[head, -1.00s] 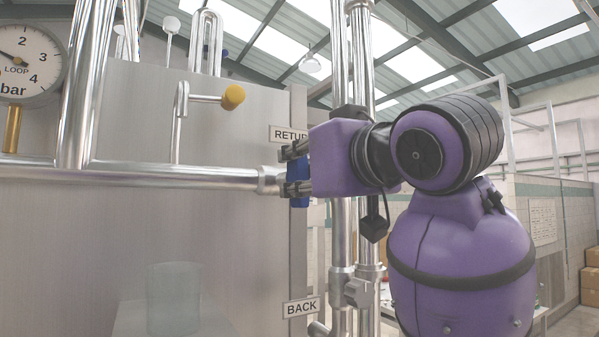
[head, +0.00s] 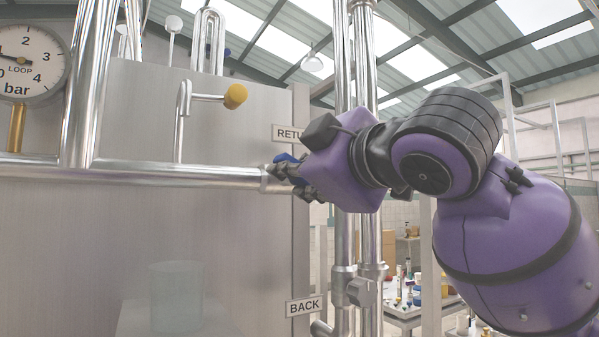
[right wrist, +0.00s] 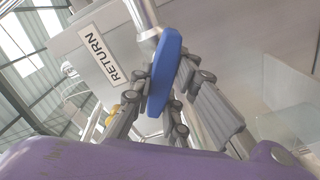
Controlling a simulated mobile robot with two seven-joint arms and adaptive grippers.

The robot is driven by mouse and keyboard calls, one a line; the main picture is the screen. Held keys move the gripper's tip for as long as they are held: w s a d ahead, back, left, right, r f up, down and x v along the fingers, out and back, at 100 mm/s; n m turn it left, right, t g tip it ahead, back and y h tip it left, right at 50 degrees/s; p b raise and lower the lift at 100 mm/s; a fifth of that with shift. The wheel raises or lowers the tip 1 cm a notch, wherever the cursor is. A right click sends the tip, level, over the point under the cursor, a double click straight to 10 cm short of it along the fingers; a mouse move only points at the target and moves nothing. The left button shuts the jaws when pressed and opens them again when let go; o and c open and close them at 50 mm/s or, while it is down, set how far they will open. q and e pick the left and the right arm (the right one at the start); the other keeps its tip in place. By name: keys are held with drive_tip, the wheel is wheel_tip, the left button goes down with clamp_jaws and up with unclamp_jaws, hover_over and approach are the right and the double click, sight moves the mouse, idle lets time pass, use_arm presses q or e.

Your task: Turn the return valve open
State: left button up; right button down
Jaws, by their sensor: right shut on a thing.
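The return valve's blue handle (head: 290,158) is at the right end of the horizontal steel pipe, below the RETURN label (head: 286,133). My right gripper (head: 286,178) is shut on this handle, with the purple wrist tilted. In the right wrist view the blue handle (right wrist: 165,72) sits between the dark fingers (right wrist: 160,103), beside the RETURN sign (right wrist: 99,56). In the head view my gripper hides much of the handle and part of the label. My left gripper is in neither current view.
A LOOP pressure gauge (head: 28,62) is at the upper left. A yellow-knobbed lever (head: 235,96) stands above the pipe (head: 180,175). Vertical steel pipes (head: 343,235) run behind my right wrist. A BACK label (head: 304,306) is lower down. A cart with bottles (head: 420,305) stands behind.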

drive_tip(key=n, duration=0.7)
drive_tip(key=shift+a+f, duration=0.1)
drive_tip(key=shift+f, duration=0.15)
idle(0.5)
drive_tip(key=c, duration=1.7)
unclamp_jaws()
drive_tip(key=shift+s, duration=0.1)
drive_tip(key=v, duration=1.2)
